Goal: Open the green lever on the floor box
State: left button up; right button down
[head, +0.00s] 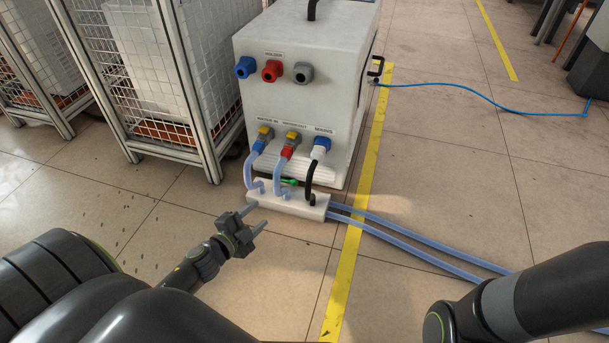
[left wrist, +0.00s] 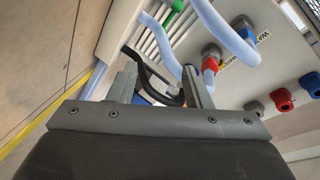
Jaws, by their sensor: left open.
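The floor box (head: 284,203) is a low white block on the floor at the foot of a white cabinet. The green lever (head: 290,181) shows small on it in the head view, partly hidden behind the hoses. A green part, seemingly the lever, also shows at the top of the left wrist view (left wrist: 172,14). My left gripper (head: 255,218) is open, in front of and left of the box. In the left wrist view a black hose (left wrist: 160,72) appears between the fingers; whether it touches them I cannot tell. My right gripper is not in view.
The white cabinet (head: 290,105) stands behind the box, with pale blue hoses (head: 277,178) running from its fittings. Two blue tubes (head: 420,248) run right across the floor. A wire cage (head: 140,80) stands left. The floor in front of the box is clear.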

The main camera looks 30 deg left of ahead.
pick_arm(q)
jog(key=w, duration=0.1)
send_near(292, 184)
jog(key=b+x, duration=0.3)
jog(key=x, duration=0.6)
jog(key=shift+w+f, duration=0.15)
jog(key=shift+w, duration=0.15)
grip_shut()
